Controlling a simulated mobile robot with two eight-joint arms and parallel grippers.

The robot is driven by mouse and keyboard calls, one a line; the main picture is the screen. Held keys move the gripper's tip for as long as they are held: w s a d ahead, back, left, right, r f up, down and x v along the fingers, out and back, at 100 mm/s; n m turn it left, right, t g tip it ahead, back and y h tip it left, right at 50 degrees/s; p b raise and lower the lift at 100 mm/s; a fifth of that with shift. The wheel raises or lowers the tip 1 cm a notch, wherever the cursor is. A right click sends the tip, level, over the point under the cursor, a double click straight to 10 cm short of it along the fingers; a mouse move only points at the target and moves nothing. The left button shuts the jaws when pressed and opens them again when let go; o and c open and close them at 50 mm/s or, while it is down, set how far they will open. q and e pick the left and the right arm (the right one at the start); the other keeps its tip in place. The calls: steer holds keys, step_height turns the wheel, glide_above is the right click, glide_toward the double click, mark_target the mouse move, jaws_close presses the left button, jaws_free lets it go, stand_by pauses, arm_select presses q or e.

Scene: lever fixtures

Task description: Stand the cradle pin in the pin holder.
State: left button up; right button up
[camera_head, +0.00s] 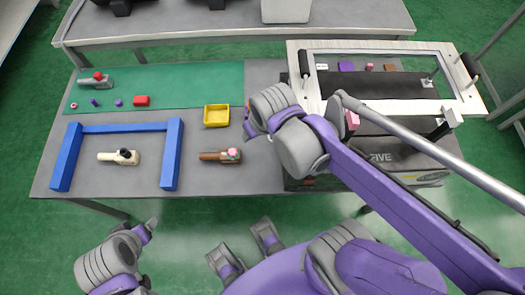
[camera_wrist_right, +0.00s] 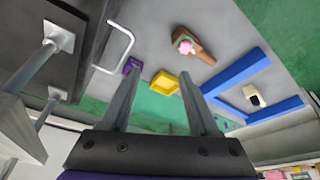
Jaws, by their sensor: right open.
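I cannot tell for sure which piece is the cradle pin or which is the pin holder. Small candidates lie on the green mat in the head view: a red block (camera_head: 141,101) and small purple pieces (camera_head: 118,102). A pink piece (camera_head: 352,120) shows beside my right forearm. My right gripper (camera_wrist_right: 160,72) is open and empty in the wrist view, its fingers pointing towards the yellow tray (camera_wrist_right: 164,83). A purple piece (camera_wrist_right: 132,65) shows near its left finger. In the head view my right wrist hides part of the table.
A blue frame (camera_head: 173,155) stands around a cream lever fixture (camera_head: 120,157). A brown fixture with a pink knob (camera_head: 220,156) lies right of it, below the yellow tray (camera_head: 216,116). A pale frame (camera_head: 470,100) stands over a dark box at right. Bare grey table lies between.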

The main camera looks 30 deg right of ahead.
steer(key=s+a+f+t, duration=0.1)
steer(key=s+f, duration=0.1)
steer(key=s, duration=0.3)
steer(key=shift+s+a+f, duration=0.3)
